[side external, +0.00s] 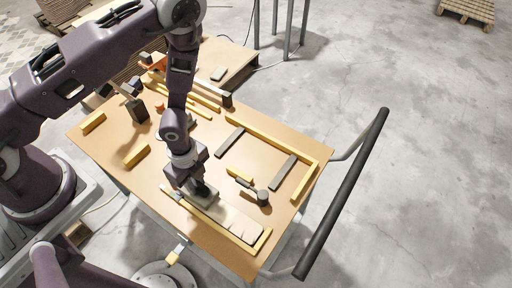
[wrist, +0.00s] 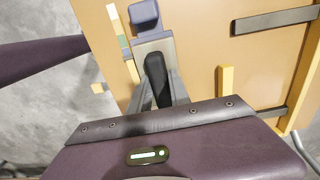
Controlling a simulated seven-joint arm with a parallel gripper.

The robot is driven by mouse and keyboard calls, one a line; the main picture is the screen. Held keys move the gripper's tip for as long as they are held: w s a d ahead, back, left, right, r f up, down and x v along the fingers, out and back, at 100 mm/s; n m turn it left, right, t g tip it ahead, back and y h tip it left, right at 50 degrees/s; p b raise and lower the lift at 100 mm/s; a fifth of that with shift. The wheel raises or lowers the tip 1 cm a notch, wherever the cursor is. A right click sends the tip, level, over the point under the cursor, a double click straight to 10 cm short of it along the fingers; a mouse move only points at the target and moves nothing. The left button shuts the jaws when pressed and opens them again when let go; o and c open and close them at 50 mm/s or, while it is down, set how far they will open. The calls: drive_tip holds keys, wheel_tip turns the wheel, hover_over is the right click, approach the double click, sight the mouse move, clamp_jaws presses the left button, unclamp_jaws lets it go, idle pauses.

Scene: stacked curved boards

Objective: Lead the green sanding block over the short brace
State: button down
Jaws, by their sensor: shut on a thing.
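My gripper (side external: 203,188) points down over the near part of the table, shut on a dark piece at the pale curved board (side external: 238,220). In the wrist view a black rounded piece (wrist: 158,80) sits between the fingers, with a grey-blue block (wrist: 145,15) just beyond it. I take the held piece to be the sanding block; its green colour does not show clearly, and its underside is hidden. I cannot tell which piece is the short brace. A short yellow bar (side external: 239,174) lies right of my gripper and also shows in the wrist view (wrist: 224,92).
A yellow edge strip (side external: 262,240) bounds the board's near right end. Two dark bars (side external: 230,142) (side external: 283,172) and a dark round-headed tool (side external: 262,197) lie to the right. Yellow blocks (side external: 136,155) (side external: 92,122) lie left. A black rail (side external: 345,190) runs past the right edge.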

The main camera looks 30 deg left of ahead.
sight(205, 189)
drive_tip(key=shift+w+d+f, duration=0.1)
drive_tip(key=shift+d+f, duration=0.1)
drive_tip(key=shift+d, duration=1.55)
drive_tip(key=shift+d, duration=0.1)
drive_tip(key=shift+d+r, duration=0.15)
drive_tip(key=shift+d, duration=1.3)
drive_tip(key=shift+d+f, duration=0.2)
drive_tip(key=shift+d, duration=1.5)
drive_tip(key=shift+d+r, duration=0.15)
drive_tip(key=shift+d, duration=1.45)
